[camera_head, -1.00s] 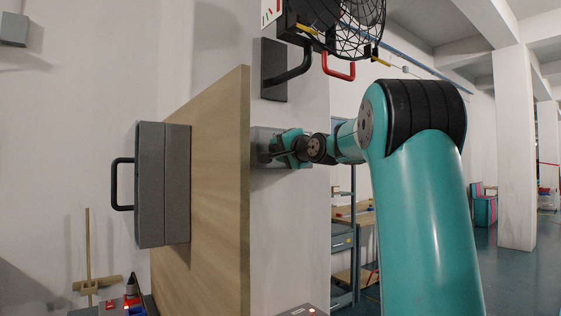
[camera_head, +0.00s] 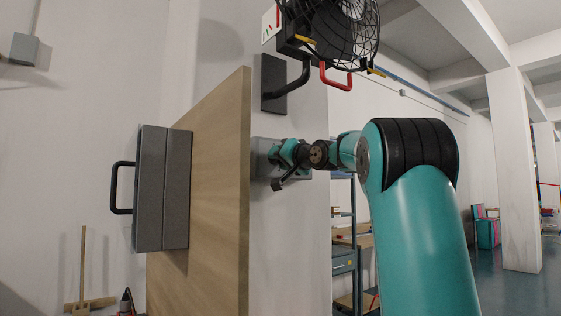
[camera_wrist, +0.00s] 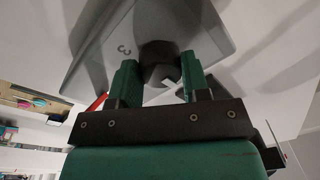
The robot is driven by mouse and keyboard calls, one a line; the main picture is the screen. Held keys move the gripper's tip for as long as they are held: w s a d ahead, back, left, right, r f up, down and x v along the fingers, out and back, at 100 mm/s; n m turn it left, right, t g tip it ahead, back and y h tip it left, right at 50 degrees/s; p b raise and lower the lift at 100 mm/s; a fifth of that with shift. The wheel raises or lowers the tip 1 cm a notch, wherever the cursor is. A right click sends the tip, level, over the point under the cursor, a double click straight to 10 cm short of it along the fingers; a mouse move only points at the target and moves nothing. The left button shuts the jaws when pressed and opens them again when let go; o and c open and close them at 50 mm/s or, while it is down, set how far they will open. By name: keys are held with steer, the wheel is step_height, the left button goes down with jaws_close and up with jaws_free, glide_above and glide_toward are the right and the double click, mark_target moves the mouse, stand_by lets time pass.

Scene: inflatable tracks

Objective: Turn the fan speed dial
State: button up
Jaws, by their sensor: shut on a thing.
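The fan speed dial (camera_wrist: 160,62) is a dark knob on a light grey wall plate (camera_wrist: 108,45) marked with a "3". My gripper (camera_wrist: 160,76) has one green finger on each side of the knob and is shut on it. In the head view, my gripper (camera_head: 284,155) is up against the grey plate (camera_head: 262,176) on the white wall and hides the dial there. The wrist is rolled, with a dark part hanging down at an angle. The caged black fan (camera_head: 335,28) is mounted above.
A wooden panel (camera_head: 205,200) stands just left of the dial, carrying a grey box (camera_head: 163,188) with a black handle. A black bracket handle (camera_head: 295,82) and a red handle (camera_head: 335,78) hang above my gripper. Shelving (camera_head: 343,262) stands behind my arm.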

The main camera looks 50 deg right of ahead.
steer(key=shift+f, duration=0.1)
steer(key=o, duration=0.9)
steer(key=shift+b+v, duration=2.45)
steer(key=shift+v, duration=6.3)
